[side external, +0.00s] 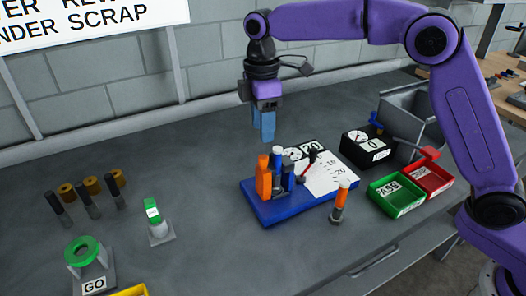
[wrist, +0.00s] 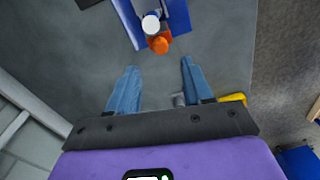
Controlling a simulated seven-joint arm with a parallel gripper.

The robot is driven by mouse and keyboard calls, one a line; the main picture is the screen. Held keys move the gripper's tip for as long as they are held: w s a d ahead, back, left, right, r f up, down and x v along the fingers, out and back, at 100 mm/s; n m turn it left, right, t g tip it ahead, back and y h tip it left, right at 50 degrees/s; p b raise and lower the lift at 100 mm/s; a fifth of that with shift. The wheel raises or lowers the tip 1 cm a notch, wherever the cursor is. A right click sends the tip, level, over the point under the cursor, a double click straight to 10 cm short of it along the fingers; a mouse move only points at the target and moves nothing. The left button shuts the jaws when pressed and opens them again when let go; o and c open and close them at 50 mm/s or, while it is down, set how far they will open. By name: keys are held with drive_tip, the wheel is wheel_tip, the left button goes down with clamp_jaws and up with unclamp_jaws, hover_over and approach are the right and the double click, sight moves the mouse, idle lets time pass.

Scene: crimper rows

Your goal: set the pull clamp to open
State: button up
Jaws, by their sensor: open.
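The pull tester (side external: 300,207) has a blue base, orange and blue upright parts, and a printed scale sheet with a dial. An orange block (side external: 264,178) and blue jaw parts (side external: 286,176) with a white top stand at its left end; I cannot tell which part is the clamp's handle or its setting. A red lever with a black knob (side external: 312,154) leans beside them. My gripper (side external: 264,138) points down above and slightly behind the orange block, apart from it. In the wrist view, the blue fingers (wrist: 158,66) are spread and empty, with the orange top (wrist: 159,45) beyond them.
An orange-topped tool (side external: 340,201) stands at the tester's front right. Green (side external: 395,211) and red (side external: 446,187) trays and a black dial box (side external: 367,166) are to the right. A green-ringed GO gauge (side external: 83,262), a green-topped stand (side external: 157,237) and several dark pins are left.

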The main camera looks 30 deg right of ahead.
sight(263, 156)
wheel_tip(263, 156, down, 8)
drive_tip(key=shift+s+r, duration=0.1)
drive_tip(key=shift+s, duration=0.05)
idle(0.3)
clamp_jaws()
